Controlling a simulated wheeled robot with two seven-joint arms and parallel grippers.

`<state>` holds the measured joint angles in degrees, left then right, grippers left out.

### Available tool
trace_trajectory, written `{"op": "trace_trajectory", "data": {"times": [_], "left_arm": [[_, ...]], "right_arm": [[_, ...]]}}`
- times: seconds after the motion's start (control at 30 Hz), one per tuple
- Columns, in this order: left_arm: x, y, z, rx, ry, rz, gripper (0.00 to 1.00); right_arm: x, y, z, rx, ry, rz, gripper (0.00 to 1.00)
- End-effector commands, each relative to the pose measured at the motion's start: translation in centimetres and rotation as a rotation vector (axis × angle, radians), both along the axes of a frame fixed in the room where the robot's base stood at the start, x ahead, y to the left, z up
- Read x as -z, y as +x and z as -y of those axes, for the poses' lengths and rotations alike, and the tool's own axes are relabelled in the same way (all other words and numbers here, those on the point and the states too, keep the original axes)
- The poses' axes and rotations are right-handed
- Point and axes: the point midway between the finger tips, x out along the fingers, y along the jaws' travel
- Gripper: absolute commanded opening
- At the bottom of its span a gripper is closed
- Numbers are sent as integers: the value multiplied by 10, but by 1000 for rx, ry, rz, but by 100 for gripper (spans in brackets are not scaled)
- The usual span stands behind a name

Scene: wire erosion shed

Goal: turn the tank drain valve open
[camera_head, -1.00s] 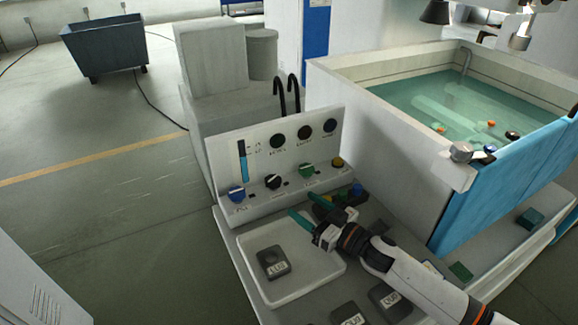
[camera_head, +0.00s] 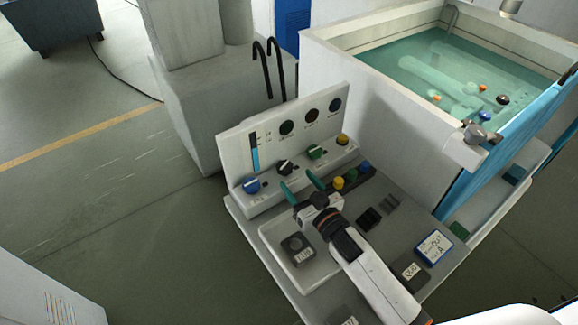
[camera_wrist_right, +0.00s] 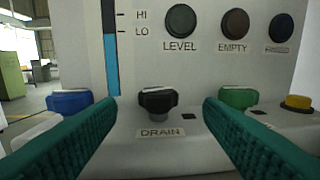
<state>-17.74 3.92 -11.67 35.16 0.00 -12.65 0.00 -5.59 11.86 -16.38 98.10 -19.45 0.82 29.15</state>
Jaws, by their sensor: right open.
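The drain valve is a black knob (camera_head: 285,167) on the ledge of the white control panel (camera_head: 232,140). In the right wrist view the black knob (camera_wrist_right: 158,100) sits above a label reading DRAIN. My right gripper (camera_head: 303,184), with green fingers, is open and empty in front of the panel. In the right wrist view its fingers (camera_wrist_right: 161,106) spread to either side of the knob, which lies beyond their tips. I see no contact. The knob's exact angle is hard to tell. My left gripper is not in view.
A blue knob (camera_wrist_right: 70,102) is left of the drain knob; a green knob (camera_wrist_right: 238,97) and yellow button (camera_wrist_right: 297,103) are right. The water tank (camera_head: 325,60) stands behind.

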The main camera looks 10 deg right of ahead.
Motion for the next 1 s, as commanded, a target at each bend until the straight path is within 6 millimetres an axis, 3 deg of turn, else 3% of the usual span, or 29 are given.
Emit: {"op": "trace_trajectory", "data": {"times": [0.1, 0.3, 0.7, 1.0], "left_arm": [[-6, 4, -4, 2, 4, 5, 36], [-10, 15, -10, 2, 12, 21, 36], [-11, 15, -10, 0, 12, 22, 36], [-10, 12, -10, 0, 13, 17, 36]], "right_arm": [[-2, 23, -8, 0, 0, 1, 61], [-1, 46, -15, -1, 0, 1, 61], [0, 52, -17, -1, 0, 0, 61], [0, 52, -17, -1, 0, 0, 17]]}}
